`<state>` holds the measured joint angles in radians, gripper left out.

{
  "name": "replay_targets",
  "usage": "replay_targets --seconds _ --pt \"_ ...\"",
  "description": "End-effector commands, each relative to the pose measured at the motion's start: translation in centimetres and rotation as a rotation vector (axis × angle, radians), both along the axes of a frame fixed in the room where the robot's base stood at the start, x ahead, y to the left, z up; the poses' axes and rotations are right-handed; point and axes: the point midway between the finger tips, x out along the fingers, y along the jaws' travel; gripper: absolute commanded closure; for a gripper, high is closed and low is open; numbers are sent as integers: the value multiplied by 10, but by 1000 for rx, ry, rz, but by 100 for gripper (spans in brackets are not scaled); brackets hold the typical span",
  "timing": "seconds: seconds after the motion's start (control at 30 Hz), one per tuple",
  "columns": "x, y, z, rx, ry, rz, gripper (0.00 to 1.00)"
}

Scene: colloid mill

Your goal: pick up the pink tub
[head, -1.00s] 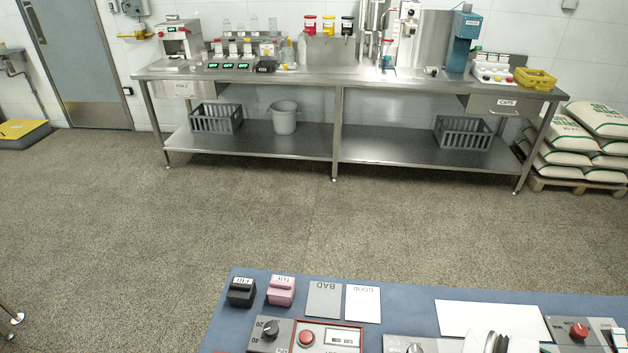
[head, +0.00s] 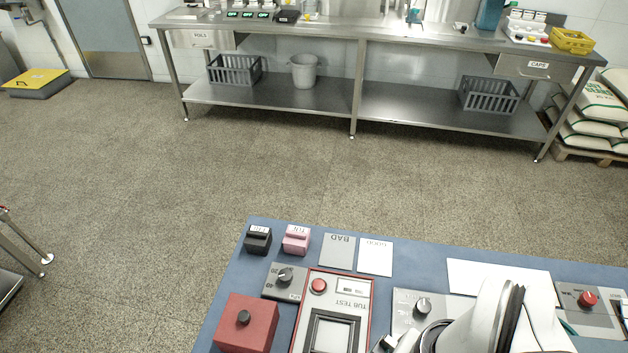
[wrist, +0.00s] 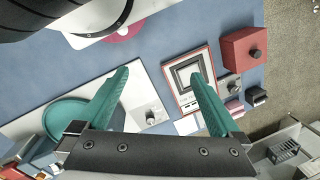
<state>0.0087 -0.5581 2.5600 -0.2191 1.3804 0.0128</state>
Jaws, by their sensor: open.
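My gripper (wrist: 160,76) shows in the wrist view with its two teal fingers spread wide and nothing between them. It is above the blue bench, and the tips are apart from everything below. A rounded pink thing (wrist: 128,31) lies at the top of the wrist view, partly covered by a white part; I cannot tell whether it is a tub. A small pink box with a label (head: 296,239) stands at the bench's far left beside a black one. It also shows in the wrist view (wrist: 234,106), beyond the right finger. No other pink thing shows clearly.
A red box with a black knob (head: 245,322) and the red-framed tub test unit (head: 368,296) stand near the pink box. Grey BAD (head: 338,250) and white GOOD (head: 375,257) plates lie beside it. A teal round thing (wrist: 70,118) is left of my gripper.

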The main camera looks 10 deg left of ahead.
Motion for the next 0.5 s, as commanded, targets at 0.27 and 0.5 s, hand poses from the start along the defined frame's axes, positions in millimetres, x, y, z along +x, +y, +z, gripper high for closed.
replay_targets --seconds 0.27,0.5 --pt "30 4 15 2 -21 143 0" --pt "233 81 32 12 -180 1144 0"
